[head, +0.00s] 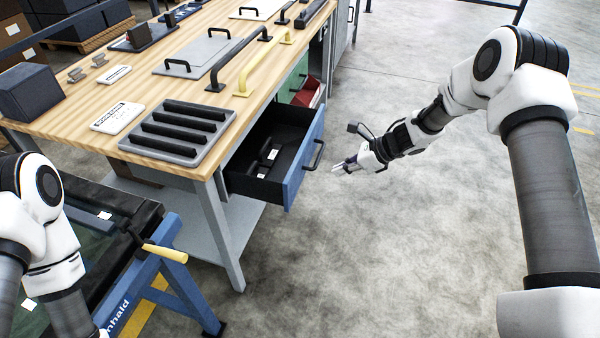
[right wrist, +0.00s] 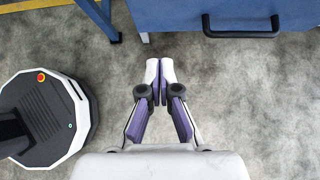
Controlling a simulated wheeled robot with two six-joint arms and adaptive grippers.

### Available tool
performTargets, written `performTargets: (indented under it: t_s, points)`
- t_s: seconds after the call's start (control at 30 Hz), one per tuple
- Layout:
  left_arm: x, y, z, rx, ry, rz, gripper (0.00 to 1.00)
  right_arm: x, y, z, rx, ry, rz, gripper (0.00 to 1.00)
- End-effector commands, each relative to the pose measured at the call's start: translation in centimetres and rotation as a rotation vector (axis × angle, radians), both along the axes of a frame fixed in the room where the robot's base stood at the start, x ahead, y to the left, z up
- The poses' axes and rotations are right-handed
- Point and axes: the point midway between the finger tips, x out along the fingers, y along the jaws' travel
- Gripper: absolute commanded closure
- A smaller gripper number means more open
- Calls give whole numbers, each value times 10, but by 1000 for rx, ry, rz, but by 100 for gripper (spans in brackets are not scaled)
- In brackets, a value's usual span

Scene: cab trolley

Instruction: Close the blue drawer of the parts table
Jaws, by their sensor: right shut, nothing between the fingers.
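The blue drawer (head: 305,165) of the parts table (head: 222,150) stands pulled out. Dark parts with white labels lie inside it. Its black handle (head: 316,155) is on the blue front. In the right wrist view, the blue front (right wrist: 185,14) and the handle (right wrist: 240,32) run along the top edge. My right gripper (head: 336,169) is shut and empty. It is in front of the drawer, a little right of the handle and apart from it. In the right wrist view its fingertips (right wrist: 159,62) meet below the drawer front, left of the handle. My left gripper is out of view.
A green drawer (head: 300,78) and a red bin (head: 310,93) are beyond the blue drawer. The concrete floor right of the drawer is clear.

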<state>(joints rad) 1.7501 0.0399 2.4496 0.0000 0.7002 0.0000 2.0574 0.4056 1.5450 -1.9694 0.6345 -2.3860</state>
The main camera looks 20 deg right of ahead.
Motion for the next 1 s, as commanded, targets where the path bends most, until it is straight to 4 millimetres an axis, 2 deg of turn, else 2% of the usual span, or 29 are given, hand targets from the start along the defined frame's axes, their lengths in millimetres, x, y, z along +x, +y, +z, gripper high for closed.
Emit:
performTargets:
  t_s: [0.17, 0.53, 0.73, 1.0]
  points:
    - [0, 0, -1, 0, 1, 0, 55, 7, 13, -16, -4, 2, 8, 100]
    - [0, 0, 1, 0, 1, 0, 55, 37, 61, -73, -1, 5, 6, 100]
    - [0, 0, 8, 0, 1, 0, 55, 56, 86, -69, 0, 2, 4, 100]
    - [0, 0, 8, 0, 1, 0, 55, 60, 93, -70, 2, 4, 1, 100]
